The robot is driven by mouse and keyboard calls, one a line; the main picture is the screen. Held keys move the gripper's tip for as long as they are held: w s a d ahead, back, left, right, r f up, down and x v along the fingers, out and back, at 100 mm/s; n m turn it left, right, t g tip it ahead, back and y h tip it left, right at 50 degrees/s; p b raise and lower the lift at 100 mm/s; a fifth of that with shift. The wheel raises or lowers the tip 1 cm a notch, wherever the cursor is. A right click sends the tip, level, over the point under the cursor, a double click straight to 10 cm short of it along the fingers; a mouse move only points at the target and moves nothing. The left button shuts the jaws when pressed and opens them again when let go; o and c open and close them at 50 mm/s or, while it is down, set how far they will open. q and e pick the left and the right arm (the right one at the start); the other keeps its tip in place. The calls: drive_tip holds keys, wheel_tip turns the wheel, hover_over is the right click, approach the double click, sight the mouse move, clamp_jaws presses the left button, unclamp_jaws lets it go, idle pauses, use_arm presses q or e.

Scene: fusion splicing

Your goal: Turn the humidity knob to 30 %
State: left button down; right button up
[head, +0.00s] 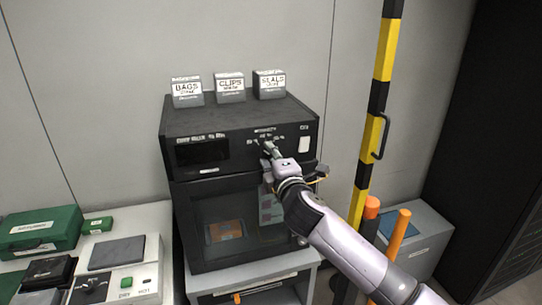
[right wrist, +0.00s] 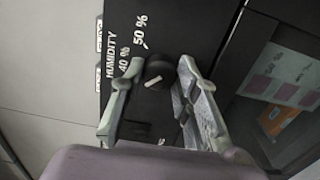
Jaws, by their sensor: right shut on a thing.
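The humidity knob (right wrist: 157,70) is a dark round knob with a white pointer mark. It sits on the black front panel, beside the "HUMIDITY" lettering and the 40 % and 50 % labels. The 30 % label cannot be made out, and which label the pointer faces is not clear. My right gripper (right wrist: 157,78) is shut on the knob, one finger on each side. In the head view my right gripper (head: 268,149) reaches the upper front of the black cabinet (head: 240,118) and hides the knob. My left gripper is not in view.
Boxes marked BAGS (head: 187,91), CLIPS (head: 230,88) and SEALS (head: 269,84) stand on the cabinet. A dark display (head: 202,153) is left of my gripper. A yellow-black post (head: 380,95) and orange-topped posts stand near my right arm. A bench with green cases (head: 40,230) is left.

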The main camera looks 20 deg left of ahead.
drive_tip(key=shift+f, duration=0.1)
drive_tip(key=o, duration=1.2)
drive_tip(key=shift+c, duration=0.2)
drive_tip(key=v, duration=1.2)
